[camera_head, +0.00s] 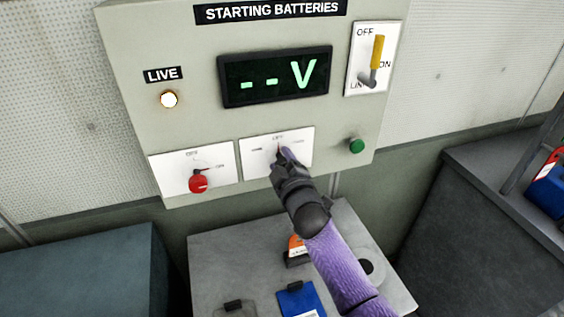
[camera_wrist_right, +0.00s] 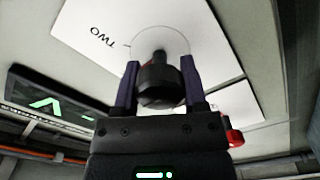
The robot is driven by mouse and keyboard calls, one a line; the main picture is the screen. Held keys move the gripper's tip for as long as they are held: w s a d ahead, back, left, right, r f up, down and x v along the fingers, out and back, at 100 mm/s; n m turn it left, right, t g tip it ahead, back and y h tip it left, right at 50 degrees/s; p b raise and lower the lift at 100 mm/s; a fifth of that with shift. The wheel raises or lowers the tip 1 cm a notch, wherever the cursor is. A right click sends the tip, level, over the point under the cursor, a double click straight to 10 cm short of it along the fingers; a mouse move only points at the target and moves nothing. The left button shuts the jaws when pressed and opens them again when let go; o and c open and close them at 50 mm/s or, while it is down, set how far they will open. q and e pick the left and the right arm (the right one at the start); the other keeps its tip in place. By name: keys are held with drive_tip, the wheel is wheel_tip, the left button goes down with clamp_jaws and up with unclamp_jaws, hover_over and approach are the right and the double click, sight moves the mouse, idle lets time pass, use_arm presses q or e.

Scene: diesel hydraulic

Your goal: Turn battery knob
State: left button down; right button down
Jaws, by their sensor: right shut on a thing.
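The starting batteries panel (camera_head: 200,60) is a pale box on the wall in the head view. My right gripper (camera_head: 283,153) is at the middle white plate (camera_head: 258,146) on its lower part. In the right wrist view my right gripper (camera_wrist_right: 158,85) has its two fingers on either side of a dark round knob (camera_wrist_right: 158,88) and is shut on it. The plate (camera_wrist_right: 85,30) there reads "TWO". In the head view my gripper hides most of this knob. A red knob (camera_head: 198,183) is on the left plate; it also shows in the wrist view (camera_wrist_right: 234,136). My left gripper is not in view.
The display (camera_head: 275,77) reads "-- V". The LIVE lamp (camera_head: 168,99) glows white. A yellow-handled lever (camera_head: 377,52) and a green button (camera_head: 356,146) are to the right. A grey cabinet (camera_head: 215,262) with several small items stands below.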

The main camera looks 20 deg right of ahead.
drive_tip(key=shift+c, duration=1.9)
unclamp_jaws()
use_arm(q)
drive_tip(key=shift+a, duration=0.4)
use_arm(e)
drive_tip(key=shift+o, duration=1.2)
use_arm(q)
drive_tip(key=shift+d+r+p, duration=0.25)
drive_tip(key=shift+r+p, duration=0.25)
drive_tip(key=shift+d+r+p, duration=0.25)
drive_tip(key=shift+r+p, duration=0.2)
drive_tip(key=shift+p, duration=0.05)
use_arm(e)
drive_tip(key=s, duration=1)
drive_tip(key=shift+d, duration=0.15)
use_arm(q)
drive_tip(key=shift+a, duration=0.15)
